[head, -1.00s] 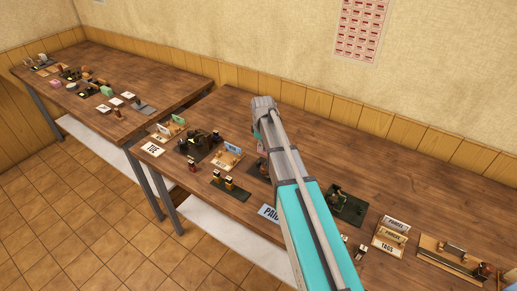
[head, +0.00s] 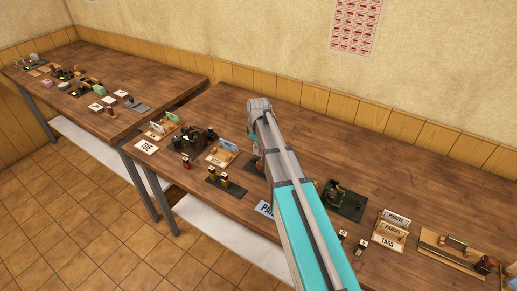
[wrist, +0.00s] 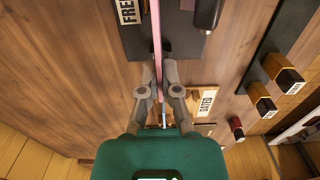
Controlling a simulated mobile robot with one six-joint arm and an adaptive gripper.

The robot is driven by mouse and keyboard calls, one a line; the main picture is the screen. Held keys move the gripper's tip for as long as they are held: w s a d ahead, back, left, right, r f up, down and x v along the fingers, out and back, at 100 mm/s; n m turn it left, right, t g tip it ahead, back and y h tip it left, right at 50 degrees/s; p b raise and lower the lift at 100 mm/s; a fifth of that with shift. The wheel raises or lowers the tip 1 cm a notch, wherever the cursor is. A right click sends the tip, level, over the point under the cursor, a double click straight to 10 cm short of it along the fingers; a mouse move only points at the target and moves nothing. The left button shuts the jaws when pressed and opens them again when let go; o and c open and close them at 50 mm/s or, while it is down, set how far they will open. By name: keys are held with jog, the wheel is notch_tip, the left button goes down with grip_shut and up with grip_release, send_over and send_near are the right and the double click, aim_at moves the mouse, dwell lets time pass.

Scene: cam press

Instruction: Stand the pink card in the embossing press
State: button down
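The pink card (wrist: 156,30) shows edge-on as a thin upright strip in the wrist view. My gripper (wrist: 158,72) is shut on it, one finger on each side. Beyond the fingertips, the card is over a dark base (wrist: 180,44) with a "FRE…" label (wrist: 128,11) and a black handle (wrist: 207,14); this looks like the embossing press. I cannot tell whether the card touches the base. In the head view my arm hides most of this spot, and only part of a dark base (head: 258,166) shows beside it.
A card rack with a "DATED" label (wrist: 206,103) stands close beside my gripper. Stamps (wrist: 288,80) on a dark tray are at the right. Another dark press-like device (head: 343,198) and a "TAGS" rack (head: 387,242) stand right of my arm. The table's back is clear.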

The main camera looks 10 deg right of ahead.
jog(key=shift+f+b, duration=1.05)
jog(key=shift+f, duration=0.2)
jog(key=shift+c, duration=0.8)
grip_release()
jog(key=shift+r, duration=0.1)
jog(key=shift+r+p, duration=3.4)
jog(key=shift+p, duration=0.1)
